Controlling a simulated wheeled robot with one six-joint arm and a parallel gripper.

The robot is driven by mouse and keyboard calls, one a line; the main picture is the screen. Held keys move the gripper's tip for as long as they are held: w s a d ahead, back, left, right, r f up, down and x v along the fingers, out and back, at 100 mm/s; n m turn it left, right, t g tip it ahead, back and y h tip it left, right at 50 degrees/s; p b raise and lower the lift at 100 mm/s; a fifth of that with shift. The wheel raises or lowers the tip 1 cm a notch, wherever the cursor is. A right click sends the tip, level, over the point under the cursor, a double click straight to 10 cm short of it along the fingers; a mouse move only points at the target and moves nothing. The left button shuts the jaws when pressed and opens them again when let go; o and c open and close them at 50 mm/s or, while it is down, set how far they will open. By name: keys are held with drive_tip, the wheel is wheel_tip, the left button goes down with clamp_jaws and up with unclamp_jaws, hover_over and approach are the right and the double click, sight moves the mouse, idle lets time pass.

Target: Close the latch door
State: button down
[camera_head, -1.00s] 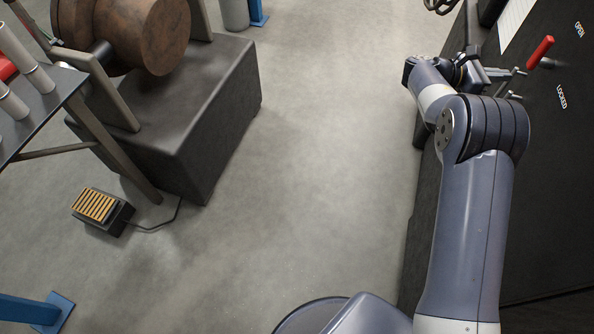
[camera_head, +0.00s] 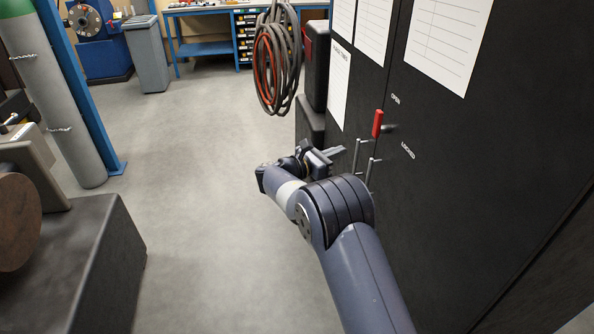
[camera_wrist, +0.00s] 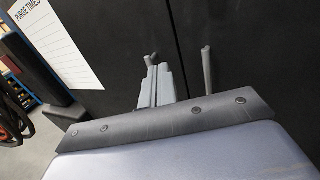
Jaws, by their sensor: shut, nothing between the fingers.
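The black cabinet doors (camera_head: 450,190) fill the right of the head view. A red-gripped latch lever (camera_head: 377,124) stands upright on the front, beside the printed words OPEN and LOCKED. Two upright bar handles (camera_head: 370,170) stick out below it, close together. Whether a door stands slightly ajar I cannot tell. My gripper (camera_head: 337,151) is shut and empty, in front of the cabinet, left of the bar handles. In the wrist view its grey fingers (camera_wrist: 154,82) point at the black front, with one bar handle (camera_wrist: 207,68) to their right. Contact is unclear.
A coiled hose (camera_head: 278,60) hangs left of the cabinet. A dark block (camera_head: 80,265) stands at the lower left, with a gas cylinder (camera_head: 50,95) behind it. A blue workbench (camera_head: 205,48) is at the back. The grey floor (camera_head: 205,180) between is clear.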

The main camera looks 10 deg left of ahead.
drive_tip(key=s+a+b, duration=0.1)
drive_tip(key=s+a, duration=0.3)
drive_tip(key=a, duration=0.4)
drive_tip(key=shift+a, duration=0.25)
